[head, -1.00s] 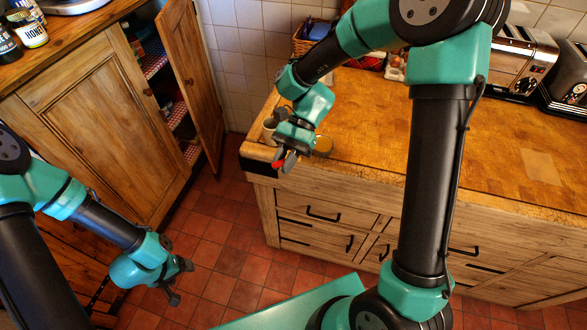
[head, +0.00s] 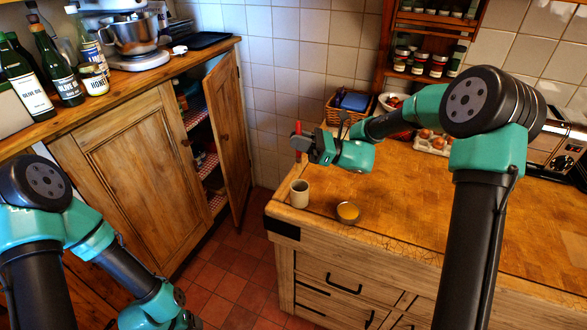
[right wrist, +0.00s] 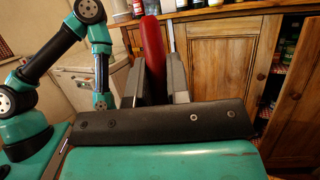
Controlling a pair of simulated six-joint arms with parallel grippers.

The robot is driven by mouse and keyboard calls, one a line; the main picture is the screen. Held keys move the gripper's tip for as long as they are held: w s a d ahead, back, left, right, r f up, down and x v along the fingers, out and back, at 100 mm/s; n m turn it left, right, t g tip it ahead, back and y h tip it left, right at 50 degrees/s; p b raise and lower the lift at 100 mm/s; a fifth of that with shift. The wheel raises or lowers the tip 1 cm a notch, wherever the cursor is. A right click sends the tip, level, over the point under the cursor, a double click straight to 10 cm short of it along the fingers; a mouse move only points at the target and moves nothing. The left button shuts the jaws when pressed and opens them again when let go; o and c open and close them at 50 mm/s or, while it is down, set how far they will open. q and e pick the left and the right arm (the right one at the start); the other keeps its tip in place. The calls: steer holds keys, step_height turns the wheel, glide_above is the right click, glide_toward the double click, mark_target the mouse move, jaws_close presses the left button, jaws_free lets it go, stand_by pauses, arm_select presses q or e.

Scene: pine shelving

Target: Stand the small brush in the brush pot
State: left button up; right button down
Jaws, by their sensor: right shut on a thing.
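My right gripper (head: 300,147) is shut on the small brush (head: 298,136), whose red handle stands roughly upright. In the right wrist view the red handle (right wrist: 153,52) rises between the two grey fingers. The brush's other end cannot be made out. A cream cup-like pot (head: 299,194), which looks like the brush pot, stands upright on the counter's near left corner. The gripper and brush appear above it in the head view, apart from it. My left gripper is at the bottom edge of the head view, mostly cut off, so its jaws cannot be seen.
A small round dish with yellow-orange contents (head: 348,212) sits right of the pot. A wicker basket (head: 340,112) and an egg tray (head: 432,143) stand farther back on the wooden counter (head: 430,205). An open cupboard door (head: 228,125) is across the floor gap at left.

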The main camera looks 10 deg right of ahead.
steer(key=shift+w+d+r+t, duration=0.3)
steer(key=shift+w+t, duration=0.1)
steer(key=shift+f, duration=0.2)
step_height(320, 180, down, 12)
stand_by(1.6)
steer(key=c, duration=1)
jaws_free()
steer(key=shift+s+f, duration=0.1)
steer(key=shift+d, duration=0.1)
